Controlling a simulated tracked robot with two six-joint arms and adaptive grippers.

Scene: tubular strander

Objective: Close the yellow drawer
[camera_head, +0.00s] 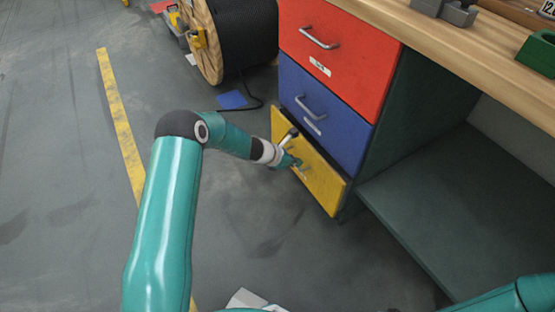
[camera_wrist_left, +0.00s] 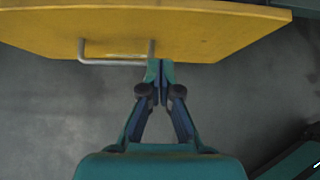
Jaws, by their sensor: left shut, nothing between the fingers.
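The yellow drawer (camera_head: 322,184) is the lowest of three in the cabinet under the workbench. The shut, empty fingertips of my left gripper (camera_wrist_left: 160,68) are at the handle's right end. My right gripper is not in view.
The blue drawer (camera_head: 325,120) and red drawer (camera_head: 345,60) are above, both looking shut. A wooden workbench top (camera_head: 450,40) overhangs at the right, with a dark green lower shelf (camera_head: 450,190). A cable reel (camera_head: 205,40) stands behind. The floor on the left is clear.

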